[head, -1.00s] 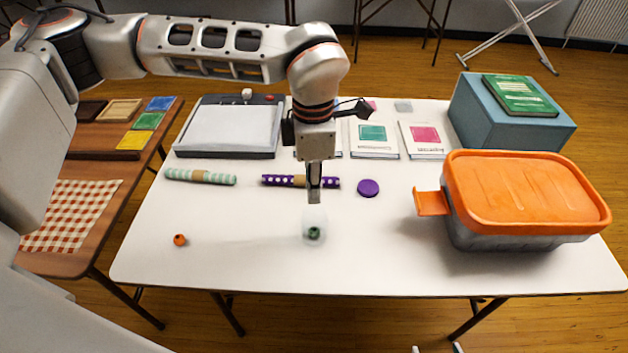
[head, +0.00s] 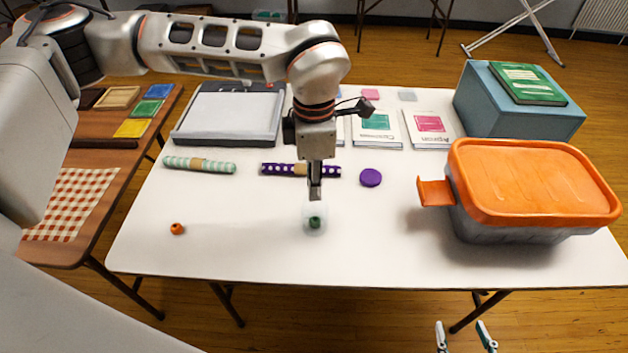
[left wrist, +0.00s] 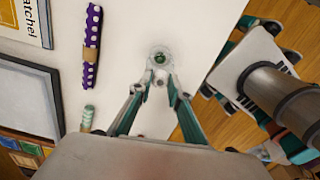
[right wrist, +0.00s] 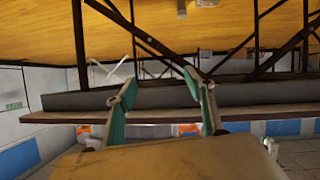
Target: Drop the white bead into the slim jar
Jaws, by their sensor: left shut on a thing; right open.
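The slim jar (head: 315,227) is a clear, open vessel standing upright on the white table, with a green bead (head: 315,222) inside. The jar (left wrist: 151,57) and green bead (left wrist: 160,58) also show in the left wrist view. My left gripper (head: 315,194) points down at the jar's far side, its tips at or just above the rim. In the left wrist view its fingers (left wrist: 160,78) are shut on a small pale thing, apparently the white bead (left wrist: 160,83), mostly hidden. My right gripper (head: 466,338) is open and empty, below the table's front edge; its fingers (right wrist: 162,98) are apart.
An orange bead (head: 177,229) lies to the left on the table (head: 240,240). A purple dotted roll (head: 325,170), a green striped roll (head: 200,165) and a purple disc (head: 371,178) lie behind. An orange-lidded box (head: 530,185) stands at the right. The table around the jar is clear.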

